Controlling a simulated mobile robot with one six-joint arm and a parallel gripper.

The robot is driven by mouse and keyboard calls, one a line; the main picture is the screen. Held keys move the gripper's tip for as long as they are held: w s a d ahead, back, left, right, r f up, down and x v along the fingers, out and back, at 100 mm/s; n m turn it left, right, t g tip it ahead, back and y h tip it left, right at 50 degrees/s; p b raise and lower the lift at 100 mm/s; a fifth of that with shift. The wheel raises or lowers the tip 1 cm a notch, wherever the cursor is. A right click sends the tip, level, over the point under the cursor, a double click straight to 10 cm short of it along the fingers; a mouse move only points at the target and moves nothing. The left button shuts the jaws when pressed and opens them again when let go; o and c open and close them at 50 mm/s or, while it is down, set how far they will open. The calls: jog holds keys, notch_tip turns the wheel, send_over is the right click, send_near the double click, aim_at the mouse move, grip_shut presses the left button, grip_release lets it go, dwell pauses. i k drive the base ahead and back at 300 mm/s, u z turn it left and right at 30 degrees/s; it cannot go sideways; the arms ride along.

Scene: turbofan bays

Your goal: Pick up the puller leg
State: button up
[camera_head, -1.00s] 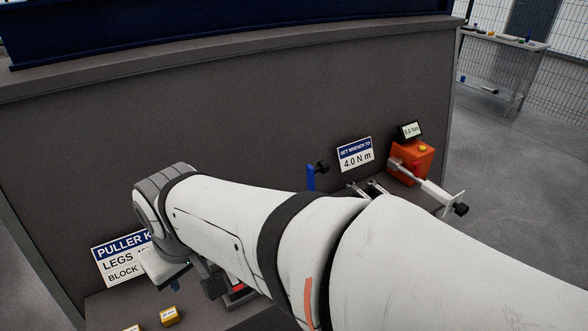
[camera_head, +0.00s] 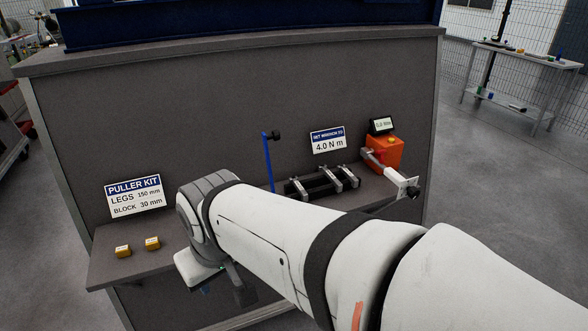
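The puller legs appear to be the silver bars (camera_head: 346,176) lying across a dark rack (camera_head: 322,190) on the shelf, right of the middle. I cannot tell the lengths of single legs. My white arm crosses the picture from the lower right, and its grey wrist is left of the rack. My gripper (camera_head: 238,287) shows only as a dark part under the wrist, near the shelf's front edge. It is apart from the rack in the picture. Its fingertips are hidden, so its opening and any contents cannot be seen.
A sign (camera_head: 135,197) reads "PULLER KIT, LEGS 150 mm, BLOCK 30 mm". A blue post (camera_head: 268,162) rises left of the rack. An orange device (camera_head: 383,153) with a wrench stands right, beside a 4.0 N m sign (camera_head: 327,140).

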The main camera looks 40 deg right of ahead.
aim_at(338, 185)
jog(key=u, duration=0.25)
jog(key=k, duration=0.25)
jog(key=z, duration=1.85)
jog(key=i, duration=1.5)
jog(key=z, duration=0.1)
